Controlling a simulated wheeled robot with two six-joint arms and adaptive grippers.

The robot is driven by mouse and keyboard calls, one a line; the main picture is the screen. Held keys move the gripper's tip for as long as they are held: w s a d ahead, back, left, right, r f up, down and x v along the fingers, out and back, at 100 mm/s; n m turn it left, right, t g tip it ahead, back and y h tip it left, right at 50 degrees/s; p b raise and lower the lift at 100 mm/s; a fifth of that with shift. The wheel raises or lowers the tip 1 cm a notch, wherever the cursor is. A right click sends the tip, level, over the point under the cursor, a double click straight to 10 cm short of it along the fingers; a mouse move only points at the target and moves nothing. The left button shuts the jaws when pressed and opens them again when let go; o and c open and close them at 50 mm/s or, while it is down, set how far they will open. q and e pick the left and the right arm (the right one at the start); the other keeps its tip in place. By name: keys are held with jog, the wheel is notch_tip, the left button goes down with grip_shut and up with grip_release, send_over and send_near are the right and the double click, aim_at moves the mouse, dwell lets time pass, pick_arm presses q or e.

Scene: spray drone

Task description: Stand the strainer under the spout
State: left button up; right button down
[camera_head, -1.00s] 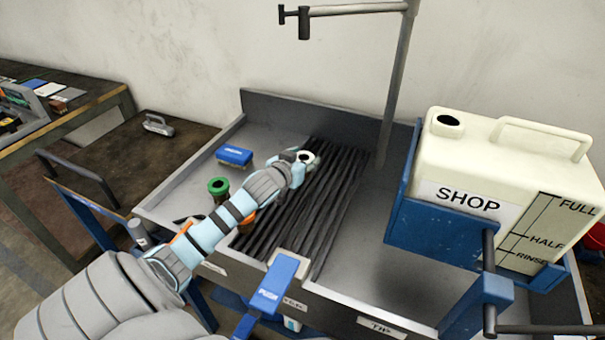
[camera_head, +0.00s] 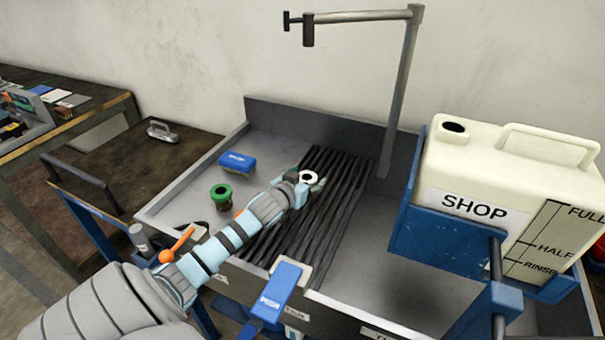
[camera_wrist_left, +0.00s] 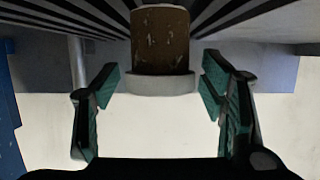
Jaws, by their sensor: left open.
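The strainer (camera_head: 309,177), with a pale round rim and a dark opening, is at the dark ribbed grate (camera_head: 345,195). In the left wrist view it shows as a brown body with a pale rim (camera_wrist_left: 162,83). My left gripper (camera_wrist_left: 160,90) is open, its dark green fingers on either side of the strainer with visible gaps. In the head view, the gripper (camera_head: 303,186) is beside the strainer and hides its lower part. The spout (camera_head: 308,32) hangs from a grey arm on a post, high above and behind the grate. My right gripper is out of view.
A green-rimmed container (camera_head: 221,194) and a blue block (camera_head: 237,162) sit on the tray left of the grate. The white SHOP jug (camera_head: 505,190) stands in a blue holder at right. The post (camera_head: 400,100) rises behind. The tray's right floor is clear.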

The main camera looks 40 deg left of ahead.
pick_arm(q)
jog(key=p+v, duration=0.3)
jog(key=v, duration=0.8)
jog(key=shift+s+d+r, duration=0.15)
jog(key=shift+s+d, duration=0.05)
jog(key=shift+s, duration=0.15)
jog(key=shift+p, duration=0.3)
